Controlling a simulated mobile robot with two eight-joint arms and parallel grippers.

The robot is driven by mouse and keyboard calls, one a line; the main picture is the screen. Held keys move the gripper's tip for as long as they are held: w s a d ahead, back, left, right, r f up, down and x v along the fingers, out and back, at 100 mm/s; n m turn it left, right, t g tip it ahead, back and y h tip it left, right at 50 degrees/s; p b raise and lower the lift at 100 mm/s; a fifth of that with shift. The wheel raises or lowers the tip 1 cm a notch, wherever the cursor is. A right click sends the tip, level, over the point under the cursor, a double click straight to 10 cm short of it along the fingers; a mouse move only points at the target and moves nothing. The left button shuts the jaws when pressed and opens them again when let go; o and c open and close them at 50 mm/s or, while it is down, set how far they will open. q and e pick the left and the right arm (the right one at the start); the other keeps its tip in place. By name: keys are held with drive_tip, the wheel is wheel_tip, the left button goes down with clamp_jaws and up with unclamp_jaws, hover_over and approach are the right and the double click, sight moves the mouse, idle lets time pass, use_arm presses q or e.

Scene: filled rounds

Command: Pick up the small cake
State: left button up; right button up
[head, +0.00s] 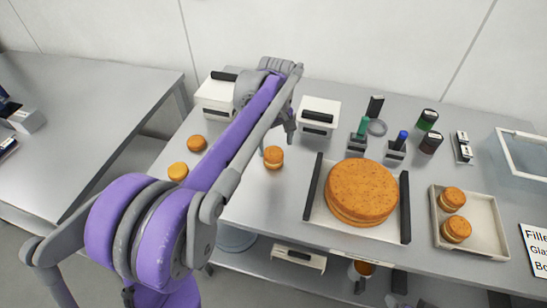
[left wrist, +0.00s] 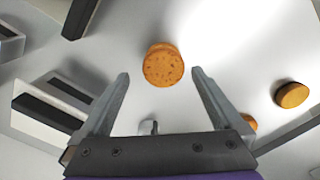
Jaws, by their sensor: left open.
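A small two-layer cake (head: 273,157) stands alone on the grey table, left of the large cake. It also shows in the left wrist view (left wrist: 163,65), beyond my fingertips and roughly centred between them. My left gripper (head: 289,128) is open and empty, pointing down just behind and above this cake, apart from it. Both its fingers also show in the left wrist view (left wrist: 160,74). Two more small two-layer cakes, one behind (head: 452,199) and one in front (head: 456,231), sit in a shallow tray (head: 491,244) at the right. My right gripper is not in view.
A large cake (head: 361,188) sits on a board with dark side rails. Two small rounds, one farther (head: 196,143) and one nearer (head: 178,171), lie on the left. White boxes with black handles (head: 320,113) and coloured-capped items (head: 427,119) stand along the back.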

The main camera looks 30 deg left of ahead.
sight(273, 152)
use_arm(q)
drive_tip(key=f, duration=0.5)
drive_tip(key=shift+a, duration=0.3)
drive_tip(key=shift+s, duration=0.1)
drive_tip(key=shift+c, duration=0.2)
drive_tip(key=c, duration=0.7)
